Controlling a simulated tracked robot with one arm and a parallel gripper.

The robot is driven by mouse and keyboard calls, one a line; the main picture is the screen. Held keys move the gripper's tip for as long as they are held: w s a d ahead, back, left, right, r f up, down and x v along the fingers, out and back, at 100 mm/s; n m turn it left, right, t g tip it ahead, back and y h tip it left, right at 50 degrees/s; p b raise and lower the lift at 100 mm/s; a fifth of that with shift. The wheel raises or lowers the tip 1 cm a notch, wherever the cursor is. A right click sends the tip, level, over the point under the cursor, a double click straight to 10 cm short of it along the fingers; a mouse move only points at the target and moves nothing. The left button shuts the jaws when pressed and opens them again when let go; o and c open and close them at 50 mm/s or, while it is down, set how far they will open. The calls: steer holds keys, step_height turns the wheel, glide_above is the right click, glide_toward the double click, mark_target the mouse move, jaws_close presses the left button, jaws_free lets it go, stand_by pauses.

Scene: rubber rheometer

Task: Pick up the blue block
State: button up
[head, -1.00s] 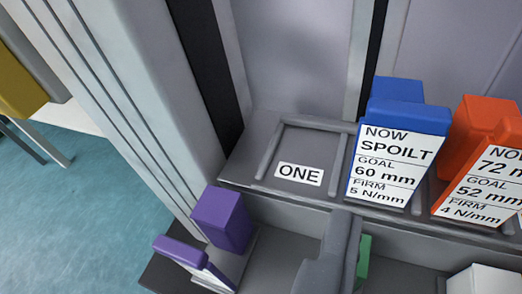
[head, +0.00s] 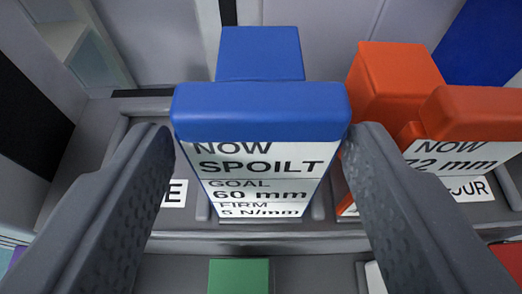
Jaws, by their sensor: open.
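The blue block (head: 262,112) stands in a slot of the grey shelf, in the middle of the head view. A white label (head: 258,182) on its front reads NOW SPOILT, GOAL 60 mm, FIRM 5 N/mm. My gripper (head: 258,140) is open, with one dark finger at the left of the block and the other at its right. The fingertips are close to the block's sides. I cannot tell whether they touch it.
An orange block (head: 395,85) with a label stands close on the right, near my right finger. A green block (head: 238,276) shows below, at the front. The slot at the left, with a partly hidden sign (head: 175,194), looks empty. A grey wall stands behind.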

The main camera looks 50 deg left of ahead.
mark_target(261, 153)
steer(key=shift+b+x, duration=0.75)
steer(key=shift+x, duration=1.55)
steer(key=shift+f, duration=0.15)
steer(key=shift+d, duration=0.1)
steer(key=c, duration=1)
